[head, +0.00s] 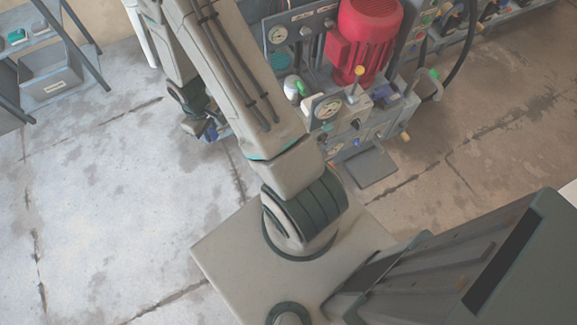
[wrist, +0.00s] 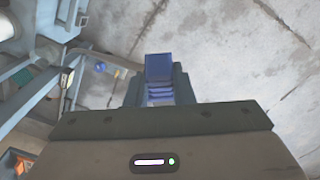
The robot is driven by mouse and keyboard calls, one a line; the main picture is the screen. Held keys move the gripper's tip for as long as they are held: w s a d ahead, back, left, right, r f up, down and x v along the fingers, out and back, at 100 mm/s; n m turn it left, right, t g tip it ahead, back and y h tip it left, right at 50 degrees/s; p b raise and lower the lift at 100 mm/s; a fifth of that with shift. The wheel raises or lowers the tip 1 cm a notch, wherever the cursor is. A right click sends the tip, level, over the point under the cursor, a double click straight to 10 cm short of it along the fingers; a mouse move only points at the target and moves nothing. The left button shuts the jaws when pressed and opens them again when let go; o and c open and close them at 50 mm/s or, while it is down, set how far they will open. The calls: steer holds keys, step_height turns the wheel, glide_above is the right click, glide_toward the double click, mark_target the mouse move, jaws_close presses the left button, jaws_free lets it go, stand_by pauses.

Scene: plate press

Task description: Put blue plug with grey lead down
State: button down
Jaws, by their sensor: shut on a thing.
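My gripper (wrist: 158,92) shows in the wrist view, shut on the blue plug (wrist: 158,67). The plug is a blue block standing out between the jaws, with ridges on its near part. In the head view the gripper (head: 208,130) is small and dark, left of the press, with a bit of blue at it. The grey lead cannot be made out in either view. In the wrist view, bare concrete floor lies behind the plug.
A grey shelf with a bin (head: 50,84) stands at the far left. The concrete floor (head: 110,190) between them is clear.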

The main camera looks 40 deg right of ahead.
steer(key=s+d+f+n+g+h+b, duration=0.1)
steer(key=s+d+f+n+h+b, duration=0.3)
steer(key=f+b, duration=0.55)
steer(key=s+d+f+n+g+h+b, duration=0.1)
steer(key=s+d+f+n+h+b, duration=0.3)
steer(key=f, duration=1.1)
steer(key=s+d+f+n+g+h+b, duration=0.1)
steer(key=s+d+f+n+h+b, duration=0.25)
steer(key=f+b, duration=0.65)
steer(key=w+d+f+b, duration=0.1)
steer(key=d+f, duration=0.2)
steer(key=f, duration=0.1)
steer(key=w+d+f+b, duration=0.2)
steer(key=d+f, duration=0.2)
steer(key=w+d+f+b, duration=0.1)
steer(key=d+f+b, duration=0.1)
steer(key=d+f, duration=0.2)
steer(key=shift+w+d+f, duration=0.2)
steer(key=shift+f, duration=0.2)
steer(key=c, duration=1.3)
jaws_free()
steer(key=shift+o, duration=0.2)
steer(key=shift+a+r, duration=0.1)
